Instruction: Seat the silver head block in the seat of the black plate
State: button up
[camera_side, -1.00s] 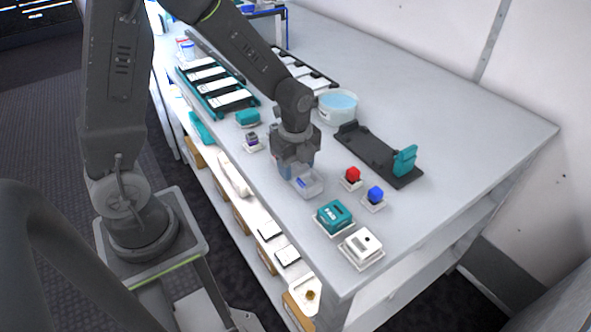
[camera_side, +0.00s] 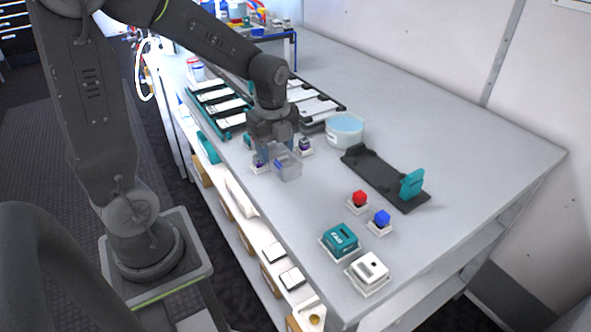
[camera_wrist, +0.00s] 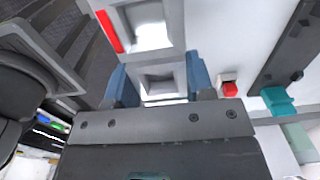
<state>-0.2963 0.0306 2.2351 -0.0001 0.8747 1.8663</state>
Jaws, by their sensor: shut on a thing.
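My gripper (camera_side: 274,149) is shut on the silver head block (camera_side: 288,168), a pale grey boxy part with openings. In the wrist view the block (camera_wrist: 160,70) sits between my two blue fingers (camera_wrist: 160,84), with a red strip along one side. The black plate (camera_side: 383,177) lies flat on the table to the right, apart from the block. A teal upright piece (camera_side: 411,184) stands at its near end; the plate also shows at the right of the wrist view (camera_wrist: 285,48). I cannot make out the seat clearly.
A tub of blue liquid (camera_side: 345,130) stands behind the plate. A red knob (camera_side: 359,198), a blue knob (camera_side: 381,218), a teal block (camera_side: 341,238) and a white block (camera_side: 369,268) sit nearer. Purple-topped parts (camera_side: 305,146) flank my gripper. The table's right side is clear.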

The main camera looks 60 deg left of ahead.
jog(key=a, duration=0.1)
jog(key=s+a+r, duration=0.1)
jog(key=a+r, duration=0.1)
jog(key=shift+s+a+r, duration=0.2)
jog(key=shift+s+a, duration=0.05)
jog(key=shift+s, duration=0.1)
jog(key=shift+a+r, duration=0.15)
jog(key=shift+a, duration=0.05)
jog(key=w+d+f, duration=0.1)
jog(key=w+d, duration=0.3)
jog(key=w, duration=0.4)
jog(key=w+d+f, duration=0.1)
jog(key=w+d, duration=0.3)
jog(key=w, duration=0.4)
jog(key=w+d+f, duration=0.1)
jog(key=w+d, duration=0.3)
jog(key=w, duration=0.5)
jog(key=shift+d+f, duration=0.25)
jog(key=shift+f, duration=0.05)
jog(key=shift+w+d+f, duration=0.2)
jog(key=shift+d+f, duration=0.15)
jog(key=shift+f, duration=2)
jog(key=shift+f, duration=0.2)
